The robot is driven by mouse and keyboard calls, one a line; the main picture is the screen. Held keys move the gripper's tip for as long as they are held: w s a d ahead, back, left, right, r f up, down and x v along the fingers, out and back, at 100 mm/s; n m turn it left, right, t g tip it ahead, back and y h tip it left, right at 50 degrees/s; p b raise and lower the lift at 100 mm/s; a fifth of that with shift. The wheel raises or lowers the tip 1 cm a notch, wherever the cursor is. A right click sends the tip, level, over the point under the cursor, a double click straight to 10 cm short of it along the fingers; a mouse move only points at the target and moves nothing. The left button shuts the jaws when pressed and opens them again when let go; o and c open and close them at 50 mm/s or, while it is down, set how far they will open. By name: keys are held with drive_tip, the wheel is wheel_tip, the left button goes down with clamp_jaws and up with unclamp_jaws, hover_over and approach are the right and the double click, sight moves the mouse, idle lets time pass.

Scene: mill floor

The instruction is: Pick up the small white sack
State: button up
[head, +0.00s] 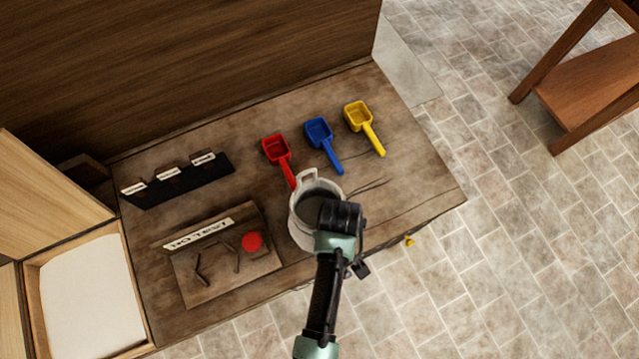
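I cannot clearly make out a small white sack in the head view. A pale, open-topped vessel (301,190) with a loop at its rim and a dark inside stands near the bench's front edge. My gripper (338,215) is over its right side and hides part of it. The fingers are hidden from this angle, so I cannot tell whether they are open or shut, or whether they touch the vessel.
Red (276,149), blue (319,132) and yellow (357,115) scoops lie on the wooden bench (420,180). A dark rack (180,182) with white labels and a board (210,285) with a red disc are left. A wooden bin (35,310) holds white material. A stool (585,90) stands right.

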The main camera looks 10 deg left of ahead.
clamp_jaws()
idle(1.4)
